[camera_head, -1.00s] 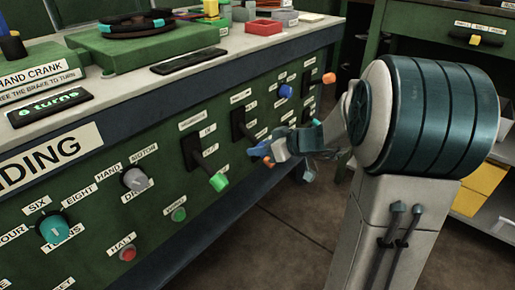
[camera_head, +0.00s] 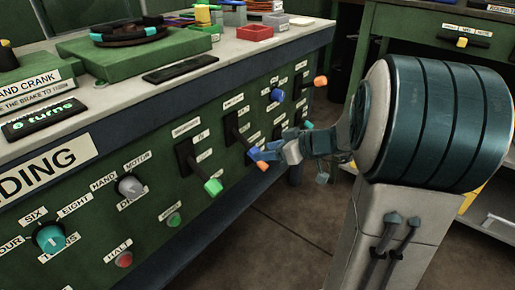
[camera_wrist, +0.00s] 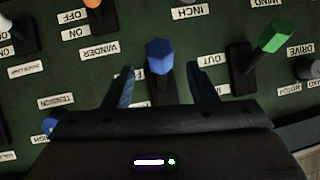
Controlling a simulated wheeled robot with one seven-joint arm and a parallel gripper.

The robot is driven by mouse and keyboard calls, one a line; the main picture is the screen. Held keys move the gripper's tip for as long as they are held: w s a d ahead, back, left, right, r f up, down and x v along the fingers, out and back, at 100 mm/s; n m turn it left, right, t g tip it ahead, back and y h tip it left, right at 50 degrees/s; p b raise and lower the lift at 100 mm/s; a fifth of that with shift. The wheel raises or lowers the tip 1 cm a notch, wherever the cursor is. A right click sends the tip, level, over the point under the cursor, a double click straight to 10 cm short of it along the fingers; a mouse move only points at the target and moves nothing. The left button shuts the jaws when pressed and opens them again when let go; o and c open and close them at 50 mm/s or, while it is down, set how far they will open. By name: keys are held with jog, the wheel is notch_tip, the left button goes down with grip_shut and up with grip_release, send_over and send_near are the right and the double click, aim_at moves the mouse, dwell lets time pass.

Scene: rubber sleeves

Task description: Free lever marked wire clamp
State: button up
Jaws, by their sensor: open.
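My gripper (camera_head: 268,152) is open at the front of the green panel, pointing at a blue-tipped lever. In the wrist view the lever's blue tip (camera_wrist: 159,56) stands between and slightly beyond my two fingers (camera_wrist: 160,86), with a gap on each side. Its dark mounting plate (camera_head: 232,128) shows in the head view. The fingers overlap the lever tip in the head view, so contact cannot be judged there. I cannot read a "wire clamp" label in either view. Labels near this lever are small or partly hidden.
A green-tipped lever (camera_head: 213,187) stands beside it on the left. A blue knob (camera_head: 277,95) and an orange-tipped lever (camera_head: 320,81) are further right. A grey selector knob (camera_head: 130,186) and a red button (camera_head: 123,259) sit lower left. Floor in front is clear.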

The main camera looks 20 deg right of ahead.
jog(key=p+v, duration=0.2)
jog(key=v, duration=0.6)
jog(key=shift+r, duration=0.15)
dwell(0.4)
jog(key=s+a+r+m+g+h+p, duration=0.1)
jog(key=s+a+r+g+p, duration=0.3)
jog(key=r+p, duration=0.4)
jog(key=s+a+r+m+g+h+p, duration=0.1)
jog(key=s+a+r+m+g+p, duration=0.1)
jog(key=s+a+r+p, duration=0.6)
jog(key=s+d+r+m+h+p, duration=0.2)
jog(key=r+h+p, duration=0.4)
jog(key=r+p, duration=1.2)
jog(key=s+m+p, duration=0.1)
jog(key=m+p, duration=0.1)
jog(key=p, duration=0.2)
jog(key=shift+s+r+m+h, duration=0.2)
jog(key=shift+r+m+h, duration=0.1)
jog(key=shift+h, duration=0.1)
jog(key=shift+d, duration=0.1)
